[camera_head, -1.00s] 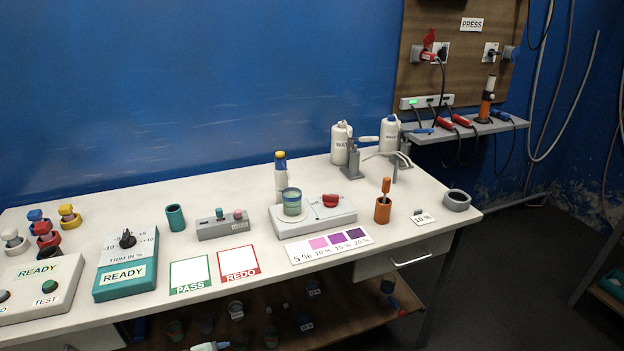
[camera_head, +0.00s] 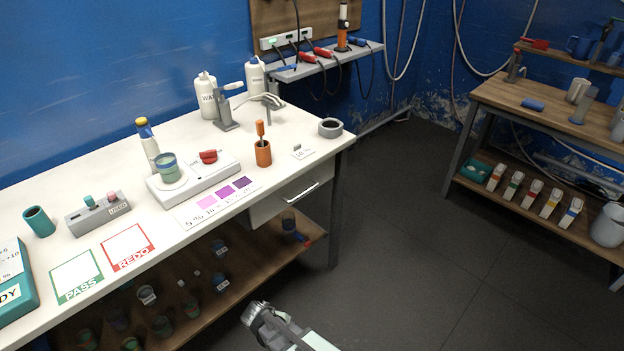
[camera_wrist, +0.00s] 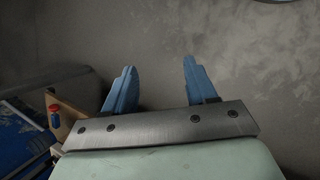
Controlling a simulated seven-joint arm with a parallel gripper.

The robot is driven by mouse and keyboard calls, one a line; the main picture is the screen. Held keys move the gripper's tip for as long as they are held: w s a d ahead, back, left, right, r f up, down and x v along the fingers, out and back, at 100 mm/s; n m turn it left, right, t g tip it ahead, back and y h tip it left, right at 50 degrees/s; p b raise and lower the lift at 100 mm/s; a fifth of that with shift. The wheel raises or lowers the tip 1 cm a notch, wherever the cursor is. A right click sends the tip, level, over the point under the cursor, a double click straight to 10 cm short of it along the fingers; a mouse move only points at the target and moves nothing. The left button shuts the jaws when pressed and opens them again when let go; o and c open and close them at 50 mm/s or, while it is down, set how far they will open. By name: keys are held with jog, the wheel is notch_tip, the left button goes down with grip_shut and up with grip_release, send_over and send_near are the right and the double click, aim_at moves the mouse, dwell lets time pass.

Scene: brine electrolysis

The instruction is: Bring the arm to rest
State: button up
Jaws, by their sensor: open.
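My gripper (camera_wrist: 158,72) is open and empty in the wrist view, its two blue fingers apart over a plain grey surface. Part of my arm (camera_head: 285,329) shows at the bottom of the head view, in front of the white bench (camera_head: 110,211) and over the dark floor. The fingers cannot be made out there. Nothing touches the fingers.
The bench carries a white device with a cup (camera_head: 166,167), an orange holder (camera_head: 263,153), a grey ring (camera_head: 330,128) and white bottles (camera_head: 206,96). Cups stand on its lower shelf (camera_head: 262,245). A wooden rack (camera_head: 522,103) stands right. The floor (camera_head: 420,235) between is clear.

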jog(key=s+d+f+m+g, duration=0.2)
jog(key=s+d+m, duration=0.1)
jog(key=d, duration=0.5)
jog(key=s+d+f+m+g, duration=0.2)
jog(key=s+d+f+m, duration=0.15)
jog(key=d, duration=0.35)
jog(key=s+d+m+g+y, duration=0.2)
jog(key=s+d+m, duration=0.1)
jog(key=s, duration=0.3)
jog(key=s+d+f+m+g+y, duration=0.1)
jog(key=s+d+m+g+y, duration=0.1)
jog(key=s+d+m, duration=0.2)
jog(key=s+d, duration=0.2)
jog(key=s, duration=0.1)
jog(key=shift+s+y, duration=0.2)
jog(key=shift+y, duration=0.2)
